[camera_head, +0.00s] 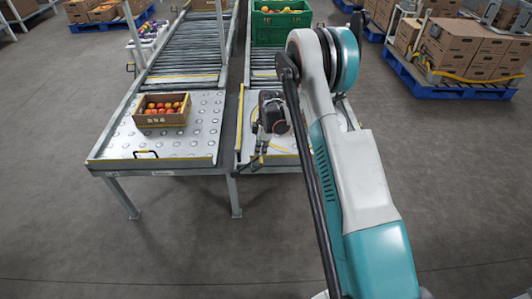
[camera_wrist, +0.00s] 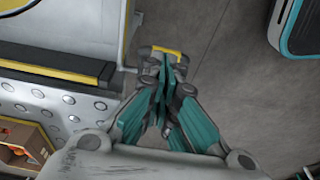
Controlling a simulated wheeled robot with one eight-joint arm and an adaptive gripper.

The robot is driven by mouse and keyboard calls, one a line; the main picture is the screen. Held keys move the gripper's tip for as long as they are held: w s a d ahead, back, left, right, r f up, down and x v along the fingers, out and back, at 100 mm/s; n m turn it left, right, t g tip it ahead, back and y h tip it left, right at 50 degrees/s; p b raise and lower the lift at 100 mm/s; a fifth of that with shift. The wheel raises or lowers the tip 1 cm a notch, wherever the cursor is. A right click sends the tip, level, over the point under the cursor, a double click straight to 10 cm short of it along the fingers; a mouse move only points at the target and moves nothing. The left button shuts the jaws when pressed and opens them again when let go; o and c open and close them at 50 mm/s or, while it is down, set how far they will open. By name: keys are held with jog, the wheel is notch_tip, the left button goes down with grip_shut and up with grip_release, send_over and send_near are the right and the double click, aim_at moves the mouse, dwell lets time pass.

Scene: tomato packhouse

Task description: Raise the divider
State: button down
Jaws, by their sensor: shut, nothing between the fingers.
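The divider (camera_wrist: 50,62) looks like the dark bar with a yellow strip along it between the two table lanes in the wrist view. It also shows in the head view as a narrow yellow-edged strip (camera_head: 240,117). My gripper (camera_wrist: 165,68) is shut and empty. Its fingertips overlap the bracket in the picture; I cannot tell whether they touch. In the head view my gripper (camera_head: 256,161) is over the near edge of the right lane.
A box of red and orange fruit (camera_head: 162,109) stands on the left studded table (camera_head: 112,150). A green crate (camera_head: 280,25) stands on the right lane behind my arm. Boxes on blue pallets (camera_head: 440,85) stand at the right. The floor in front is clear.

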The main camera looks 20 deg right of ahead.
jog(key=s+d+r+p, duration=0.3)
jog(key=d, duration=0.5)
jog(key=shift+d, duration=0.4)
jog(key=shift+s, duration=0.1)
jog(key=s+a+r+m+t+h, duration=0.1)
jog(key=s+a+r+m, duration=0.3)
jog(key=r, duration=1)
jog(key=s+a+r+m+t, duration=0.25)
jog(key=s+a+r, duration=0.35)
jog(key=r, duration=0.8)
jog(key=s+a+r+m+t, duration=0.1)
jog(key=s+a+r+m, duration=0.1)
jog(key=s, duration=0.5)
jog(key=s+a+r+m+t, duration=0.1)
jog(key=s+a+r+m, duration=0.1)
jog(key=s, duration=0.6)
jog(key=s+a+r+m+t, duration=0.1)
jog(key=s+a+r+m, duration=0.1)
jog(key=s, duration=0.6)
jog(key=shift+a+r+m+h, duration=0.3)
jog(key=shift+a+r+m, duration=0.1)
jog(key=shift+m, duration=0.35)
